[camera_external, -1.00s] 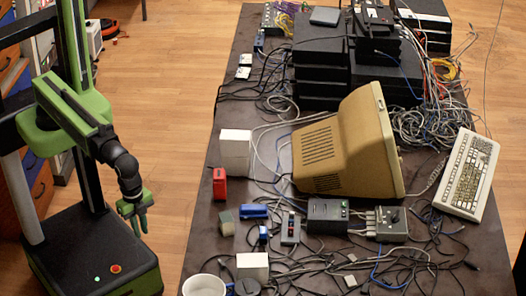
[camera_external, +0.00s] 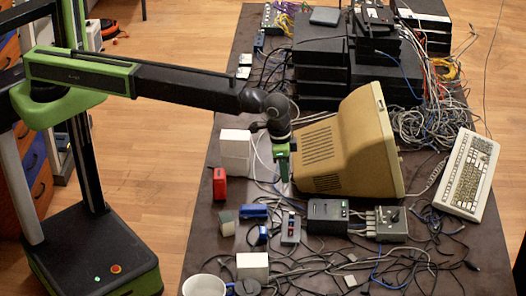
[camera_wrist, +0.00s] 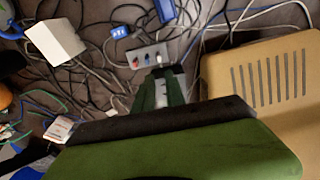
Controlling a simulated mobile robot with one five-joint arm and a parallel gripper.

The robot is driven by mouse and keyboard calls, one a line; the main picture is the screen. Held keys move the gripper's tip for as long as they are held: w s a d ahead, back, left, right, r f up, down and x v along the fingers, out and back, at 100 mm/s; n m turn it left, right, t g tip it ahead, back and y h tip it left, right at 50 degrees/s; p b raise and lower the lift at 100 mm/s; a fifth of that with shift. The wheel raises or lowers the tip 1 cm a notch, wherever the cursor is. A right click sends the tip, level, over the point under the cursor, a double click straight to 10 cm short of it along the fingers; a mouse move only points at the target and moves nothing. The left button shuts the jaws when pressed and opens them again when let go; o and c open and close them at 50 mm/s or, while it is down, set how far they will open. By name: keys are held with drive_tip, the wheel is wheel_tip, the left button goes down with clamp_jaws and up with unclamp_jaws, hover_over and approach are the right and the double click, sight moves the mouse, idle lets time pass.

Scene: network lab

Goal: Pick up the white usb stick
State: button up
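A grey box with small blue, red and white pieces on top, in the wrist view (camera_wrist: 147,56), lies beyond my fingertips. The white piece (camera_wrist: 159,59) may be the white usb stick, but it is too small to be sure. In the external view the same grey box (camera_external: 290,229) lies on the table in front of the beige monitor. My gripper (camera_external: 283,172) points down above the table, left of the monitor, apart from the box. In the wrist view my gripper (camera_wrist: 164,76) shows its green fingers, but the gap between the tips is unclear.
The beige monitor (camera_external: 345,150) stands close right of my gripper. White boxes (camera_external: 235,144), a red object (camera_external: 219,184) and a blue object (camera_external: 253,211) lie to the left. A black box (camera_external: 327,215) is right of the grey box. Cables cover much of the table.

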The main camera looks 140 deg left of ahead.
drive_tip(key=b, duration=1.2)
approach(292, 214)
drive_tip(key=f, duration=0.5)
drive_tip(key=shift+s+a, duration=0.2)
drive_tip(key=shift+s, duration=0.05)
drive_tip(key=f+b, duration=0.1)
drive_tip(key=f, duration=0.1)
drive_tip(key=f+b, duration=0.1)
drive_tip(key=b, duration=0.1)
drive_tip(key=w+a+f+b, duration=0.1)
drive_tip(key=f+b, duration=0.1)
drive_tip(key=shift+f, duration=0.35)
drive_tip(key=shift+d+r, duration=0.1)
drive_tip(key=shift+r, duration=0.1)
clamp_jaws()
